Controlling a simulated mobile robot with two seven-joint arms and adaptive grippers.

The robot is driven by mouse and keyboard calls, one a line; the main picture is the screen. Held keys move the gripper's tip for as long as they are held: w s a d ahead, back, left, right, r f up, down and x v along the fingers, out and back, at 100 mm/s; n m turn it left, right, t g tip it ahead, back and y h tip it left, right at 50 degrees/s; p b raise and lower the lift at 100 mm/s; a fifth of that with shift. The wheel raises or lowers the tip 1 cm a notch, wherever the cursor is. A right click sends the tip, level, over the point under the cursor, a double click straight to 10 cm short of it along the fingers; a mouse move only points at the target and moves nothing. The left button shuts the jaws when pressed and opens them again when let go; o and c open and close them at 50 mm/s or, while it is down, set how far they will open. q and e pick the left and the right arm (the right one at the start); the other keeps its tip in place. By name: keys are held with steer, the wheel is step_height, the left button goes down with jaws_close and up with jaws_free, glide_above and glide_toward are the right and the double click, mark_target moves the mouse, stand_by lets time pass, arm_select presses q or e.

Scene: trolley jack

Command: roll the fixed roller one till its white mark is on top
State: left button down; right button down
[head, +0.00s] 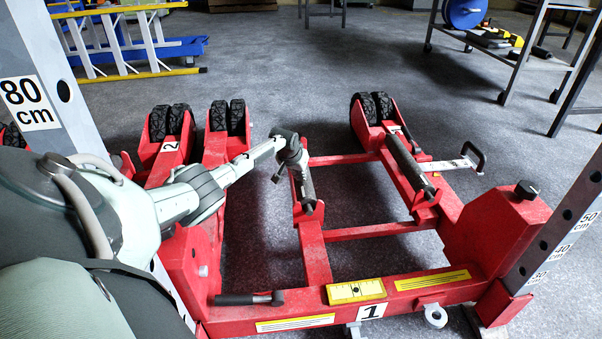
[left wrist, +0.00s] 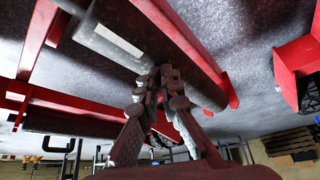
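Trolley jack one is a red frame (head: 365,234) with a "1" label (head: 371,311) on its front beam. It carries two long dark grey rollers, a left roller (head: 309,186) and a right roller (head: 408,163); no label shows which is the fixed one. My left gripper (head: 291,156) is at the left roller, covering part of it. In the left wrist view, my gripper (left wrist: 165,76) has its fingertips together against or very near a grey roller (left wrist: 190,78). A white mark (left wrist: 119,41) shows on that roller's side, away from the fingertips. My right gripper is out of view.
A second red jack labelled "2" (head: 170,147) stands close on the left. A grey post (head: 37,68) marked 80 cm is at the far left. A handled lever (head: 460,163) sticks out right.

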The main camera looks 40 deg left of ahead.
arm_select(q)
step_height(320, 180, up, 5)
steer(key=p, duration=0.5)
steer(key=shift+r, duration=0.1)
steer(key=shift+a, duration=0.1)
stand_by(0.7)
